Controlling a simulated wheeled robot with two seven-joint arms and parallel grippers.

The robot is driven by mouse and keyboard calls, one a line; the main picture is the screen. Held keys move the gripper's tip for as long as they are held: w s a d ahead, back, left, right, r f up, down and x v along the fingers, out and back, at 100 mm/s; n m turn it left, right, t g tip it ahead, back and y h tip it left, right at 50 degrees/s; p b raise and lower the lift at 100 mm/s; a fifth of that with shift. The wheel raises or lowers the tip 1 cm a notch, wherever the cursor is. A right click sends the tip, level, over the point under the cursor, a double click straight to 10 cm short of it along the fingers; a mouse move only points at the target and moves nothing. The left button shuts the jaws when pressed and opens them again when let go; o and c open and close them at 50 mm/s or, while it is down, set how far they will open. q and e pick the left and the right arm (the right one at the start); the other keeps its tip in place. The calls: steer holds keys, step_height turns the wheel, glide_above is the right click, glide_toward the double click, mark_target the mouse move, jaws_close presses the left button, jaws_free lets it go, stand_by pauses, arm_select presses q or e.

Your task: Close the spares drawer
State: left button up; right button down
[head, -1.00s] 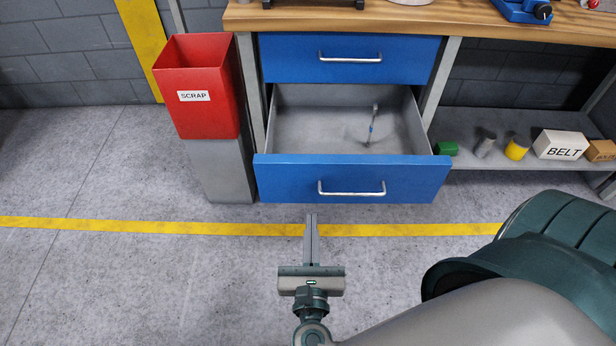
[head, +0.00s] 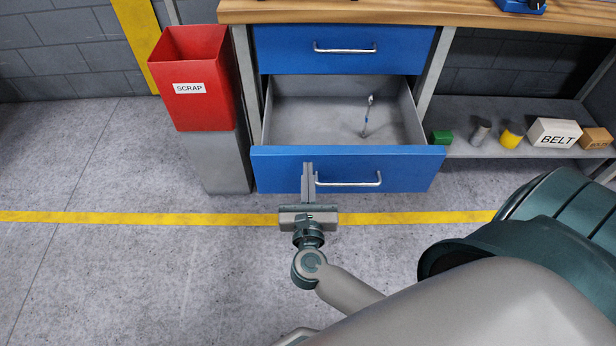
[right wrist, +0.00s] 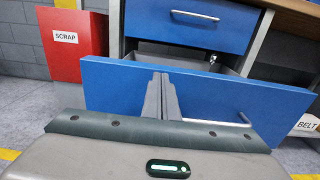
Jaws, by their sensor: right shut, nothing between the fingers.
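The lower blue drawer (head: 270,172), the only one standing open, sticks out below a shut upper blue drawer (head: 280,50). A small metal tool with a blue part (head: 366,118) shows inside the open drawer. My right gripper (head: 307,166) is shut and empty, in front of the open drawer's face, left of its bar handle (head: 358,184). In the right wrist view the shut fingers (right wrist: 160,80) overlap the blue front (right wrist: 110,85); I cannot tell whether they touch it. No label shows on either drawer. My left gripper is out of view.
A red scrap bin (head: 188,100) on a grey stand is left of the drawers. The wooden bench top (head: 400,12) is above. A lower shelf (head: 480,148) at right holds small parts and a BELT box (head: 554,132). Floor in front is clear.

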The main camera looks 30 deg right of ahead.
steer(key=shift+x, duration=0.95)
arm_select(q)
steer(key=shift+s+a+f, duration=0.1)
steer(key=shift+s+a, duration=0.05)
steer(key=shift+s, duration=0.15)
arm_select(e)
steer(key=shift+w+d, duration=0.1)
